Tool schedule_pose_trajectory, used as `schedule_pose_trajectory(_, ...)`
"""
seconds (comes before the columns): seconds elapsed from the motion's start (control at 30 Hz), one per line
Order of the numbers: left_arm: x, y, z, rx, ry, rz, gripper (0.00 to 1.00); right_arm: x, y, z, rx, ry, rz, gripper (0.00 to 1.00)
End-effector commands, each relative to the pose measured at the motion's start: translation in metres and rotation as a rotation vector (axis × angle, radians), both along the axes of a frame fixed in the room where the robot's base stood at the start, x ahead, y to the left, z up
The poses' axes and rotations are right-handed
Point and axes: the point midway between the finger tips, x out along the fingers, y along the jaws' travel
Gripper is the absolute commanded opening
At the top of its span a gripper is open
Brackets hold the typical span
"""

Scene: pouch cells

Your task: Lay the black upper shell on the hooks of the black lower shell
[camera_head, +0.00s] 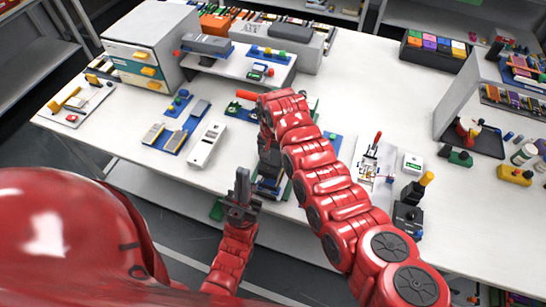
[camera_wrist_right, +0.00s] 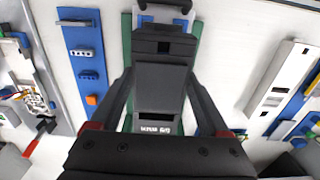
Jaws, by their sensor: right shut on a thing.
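My right gripper (camera_wrist_right: 160,100) is shut on a black block-like part (camera_wrist_right: 160,85), which I take to be the black upper shell. Its two dark fingers clasp the part's sides. In the head view my right arm reaches down near the table's front edge, and the dark part (camera_head: 268,160) shows under the wrist. A green board (camera_wrist_right: 127,60) lies beneath it. I cannot make out the lower shell or its hooks; the held part and the arm hide that spot. My left gripper (camera_head: 242,188) is just left of the held part, at the table's front edge; its jaw opening is unclear.
A white elongated device (camera_head: 207,145) lies left of the right gripper, with blue boards (camera_head: 172,140) beyond it. A blue strip (camera_wrist_right: 85,60) with small parts lies beside the green board.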

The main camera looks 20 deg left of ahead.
Motion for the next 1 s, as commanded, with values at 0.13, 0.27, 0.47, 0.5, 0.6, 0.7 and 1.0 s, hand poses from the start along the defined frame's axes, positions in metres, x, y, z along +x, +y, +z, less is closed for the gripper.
schedule_pose_trajectory(0.13, 0.000, 0.000, -0.017, 0.000, 0.000, 0.000, 0.00, 0.000, 0.000, -0.021, 0.001, -0.001, 0.000, 0.23)
schedule_pose_trajectory(0.27, 0.000, 0.000, -0.027, 0.000, 0.000, 0.000, 0.00, 0.000, 0.000, -0.033, 0.001, 0.000, 0.000, 0.23)
schedule_pose_trajectory(0.47, 0.000, 0.000, -0.032, 0.000, 0.000, 0.000, 0.00, 0.000, 0.000, -0.041, 0.000, 0.001, 0.000, 0.23)
schedule_pose_trajectory(0.5, 0.000, 0.000, -0.032, 0.000, 0.000, 0.000, 0.00, 0.000, 0.000, -0.042, 0.000, 0.001, 0.000, 0.23)
schedule_pose_trajectory(0.6, 0.000, 0.000, -0.032, 0.000, 0.000, 0.000, 0.00, 0.000, 0.000, -0.041, 0.000, 0.000, 0.000, 0.23)
schedule_pose_trajectory(0.7, 0.000, 0.000, -0.031, 0.000, 0.000, 0.000, 0.00, 0.000, 0.000, -0.041, 0.000, 0.000, 0.000, 0.23)
schedule_pose_trajectory(1.0, 0.000, 0.000, -0.032, 0.000, 0.000, 0.000, 0.00, 0.000, 0.000, -0.041, 0.000, 0.000, 0.000, 0.23)
